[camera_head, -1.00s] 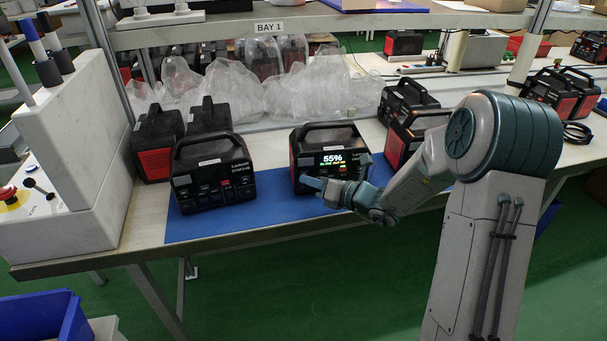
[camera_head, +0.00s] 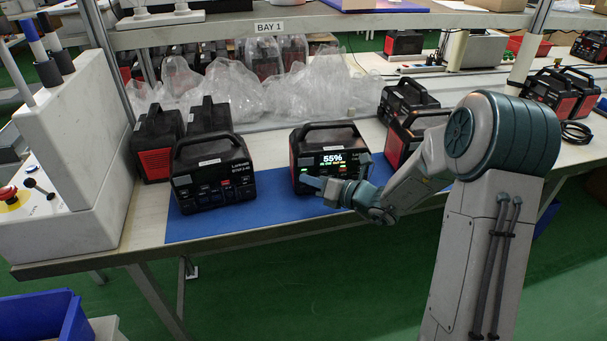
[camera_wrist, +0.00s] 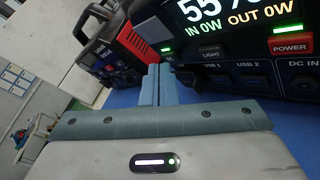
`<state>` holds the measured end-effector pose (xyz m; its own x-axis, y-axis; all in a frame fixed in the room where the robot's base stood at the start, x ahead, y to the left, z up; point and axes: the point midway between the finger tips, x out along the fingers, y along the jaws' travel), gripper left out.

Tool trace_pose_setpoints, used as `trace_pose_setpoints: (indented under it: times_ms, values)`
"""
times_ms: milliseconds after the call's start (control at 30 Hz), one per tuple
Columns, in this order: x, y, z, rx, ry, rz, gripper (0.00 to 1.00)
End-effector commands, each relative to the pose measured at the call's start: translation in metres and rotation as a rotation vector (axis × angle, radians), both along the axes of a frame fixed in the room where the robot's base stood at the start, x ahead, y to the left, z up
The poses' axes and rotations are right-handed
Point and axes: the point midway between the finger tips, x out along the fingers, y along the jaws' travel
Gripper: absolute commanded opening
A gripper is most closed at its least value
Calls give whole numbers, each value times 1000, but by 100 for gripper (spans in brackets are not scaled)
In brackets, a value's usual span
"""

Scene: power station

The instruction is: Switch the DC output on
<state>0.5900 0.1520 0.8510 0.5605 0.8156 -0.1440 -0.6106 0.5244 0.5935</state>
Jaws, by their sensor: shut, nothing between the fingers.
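The lit power station (camera_head: 333,137) stands upright on the blue mat (camera_head: 240,212). Its screen (camera_wrist: 235,14) reads 55%, IN 0W and OUT 0W in the wrist view. The red POWER button (camera_wrist: 292,45) has a green light above it. Another small green light (camera_wrist: 166,50) glows at the panel's left, just beyond my fingertips; the button there and its label are mostly hidden. The LIGHT button (camera_wrist: 210,53) is right of my fingers. My gripper (camera_wrist: 158,72) is shut and empty, close before the panel's left side; contact cannot be told.
A second, dark-screened power station (camera_head: 213,172) stands left on the mat. More units (camera_head: 408,100) stand behind my arm. Plastic bags (camera_head: 285,88) lie at the back. A grey machine with a red stop button (camera_head: 8,194) is at the left.

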Motion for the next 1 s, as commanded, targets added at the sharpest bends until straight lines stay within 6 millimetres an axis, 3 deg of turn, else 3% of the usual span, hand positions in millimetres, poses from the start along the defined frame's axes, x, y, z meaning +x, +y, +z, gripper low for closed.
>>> trace_pose_setpoints:
  times_ms: [567, 1000]
  values:
    - [-14, -3, 0, 0, 1, -1, 0]
    - [-56, -11, 0, 1, 2, -1, 0]
